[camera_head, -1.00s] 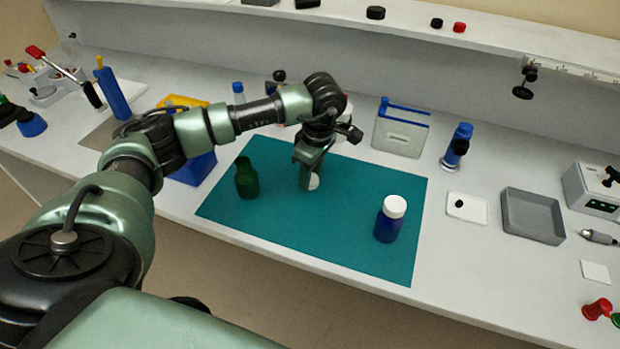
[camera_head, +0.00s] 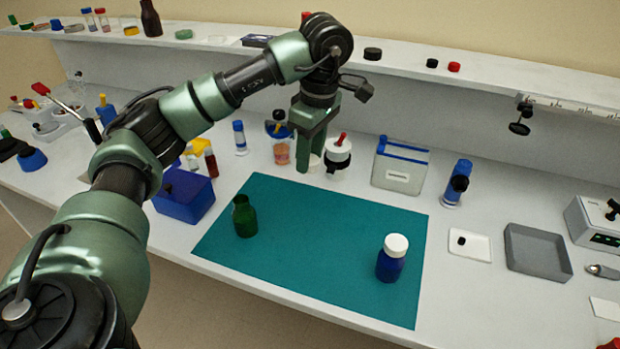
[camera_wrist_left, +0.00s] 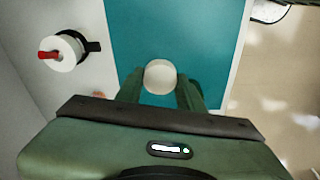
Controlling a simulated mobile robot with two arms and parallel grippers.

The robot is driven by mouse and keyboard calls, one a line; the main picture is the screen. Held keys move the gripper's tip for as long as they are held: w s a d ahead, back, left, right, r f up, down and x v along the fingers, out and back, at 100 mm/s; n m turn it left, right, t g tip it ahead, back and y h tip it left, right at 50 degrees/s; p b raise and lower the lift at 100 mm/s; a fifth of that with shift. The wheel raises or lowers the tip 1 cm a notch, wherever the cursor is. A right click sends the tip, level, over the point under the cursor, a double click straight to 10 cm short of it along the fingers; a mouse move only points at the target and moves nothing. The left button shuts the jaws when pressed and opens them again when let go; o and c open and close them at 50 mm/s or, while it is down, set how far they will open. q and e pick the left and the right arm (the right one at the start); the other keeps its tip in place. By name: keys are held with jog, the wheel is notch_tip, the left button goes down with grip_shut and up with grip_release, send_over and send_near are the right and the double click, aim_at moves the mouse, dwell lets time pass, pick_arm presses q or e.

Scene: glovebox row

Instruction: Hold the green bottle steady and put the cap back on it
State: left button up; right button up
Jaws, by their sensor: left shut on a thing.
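The green bottle (camera_head: 244,217) stands upright and open-topped on the teal mat (camera_head: 310,245), toward its left side. My left gripper (camera_head: 309,163) is raised over the back of the mat, behind and to the right of the bottle. It is shut on a white cap (camera_head: 315,160), which also shows between the fingertips in the left wrist view (camera_wrist_left: 160,77). The cap is apart from the green bottle. My right gripper is not in view.
A blue bottle (camera_head: 390,260) with its own white cap stands on the mat's right side. A blue box (camera_head: 184,198) is left of the mat. A white-and-black device with a red knob (camera_head: 338,155) and a clear container (camera_head: 400,165) stand behind. The middle of the mat is clear.

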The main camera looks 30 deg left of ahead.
pick_arm(q)
jog(key=shift+r, duration=1.4)
jog(key=s+d+f+m, duration=0.3)
jog(key=s+d+m, duration=0.2)
jog(key=m, duration=0.4)
jog(key=s+d+f+m+t+h, duration=0.1)
jog(key=s+d+f+m, duration=0.3)
jog(key=s+d+m, duration=0.2)
jog(key=d+m, duration=0.2)
jog(key=m, duration=0.1)
jog(key=shift+d+f, duration=0.15)
jog(key=shift+f, duration=0.05)
